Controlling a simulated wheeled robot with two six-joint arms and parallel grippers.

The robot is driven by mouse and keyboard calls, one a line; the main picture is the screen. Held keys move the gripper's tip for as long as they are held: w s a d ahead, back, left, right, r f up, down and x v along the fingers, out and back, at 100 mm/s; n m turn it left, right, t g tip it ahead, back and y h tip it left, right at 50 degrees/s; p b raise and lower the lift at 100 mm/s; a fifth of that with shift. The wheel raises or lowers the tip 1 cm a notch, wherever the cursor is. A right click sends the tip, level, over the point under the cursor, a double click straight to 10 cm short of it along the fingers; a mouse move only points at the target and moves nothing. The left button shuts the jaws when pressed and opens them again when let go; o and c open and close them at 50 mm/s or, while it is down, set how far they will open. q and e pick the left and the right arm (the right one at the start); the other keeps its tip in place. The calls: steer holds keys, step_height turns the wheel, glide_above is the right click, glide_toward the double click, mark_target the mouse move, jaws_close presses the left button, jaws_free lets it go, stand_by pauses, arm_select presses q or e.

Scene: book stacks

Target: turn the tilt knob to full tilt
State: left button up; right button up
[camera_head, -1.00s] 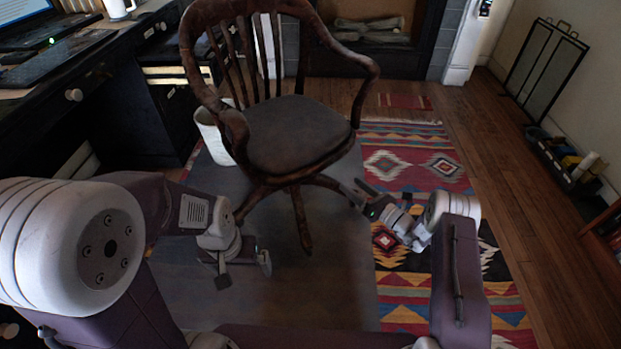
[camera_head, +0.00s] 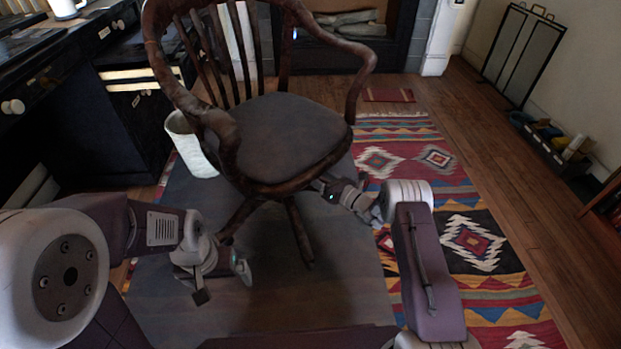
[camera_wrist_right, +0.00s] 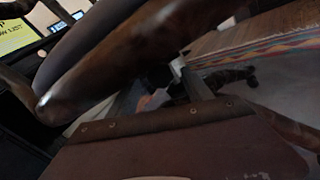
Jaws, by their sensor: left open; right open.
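A dark wooden chair (camera_head: 285,135) with a grey-brown seat stands in front of me on a grey mat. I cannot make out the tilt knob in either view; the seat hides the chair's underside in the head view. My right gripper (camera_head: 326,186) reaches in from the right to the seat's right front edge, its tips partly hidden there. In the right wrist view, a grey finger (camera_wrist_right: 196,84) shows among dark chair parts, with no object visibly held. My left gripper (camera_head: 222,282) is open and empty, low over the mat at the chair's left front.
A white bin (camera_head: 190,145) stands left of the chair, beside the dark desk (camera_head: 110,120). A patterned rug (camera_head: 470,240) lies at the right on the wood floor. A rack (camera_head: 550,145) and a folding screen (camera_head: 520,55) stand along the right wall.

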arm_select(q)
steer(key=shift+f, duration=0.6)
arm_select(e)
steer(key=shift+x, duration=0.85)
steer(key=shift+r, duration=0.1)
steer(key=shift+c, duration=0.3)
jaws_close()
arm_select(q)
steer(key=shift+r, duration=0.1)
steer(key=shift+r+p, duration=0.45)
steer(key=shift+r, duration=0.05)
arm_select(e)
steer(key=shift+n, duration=3.3)
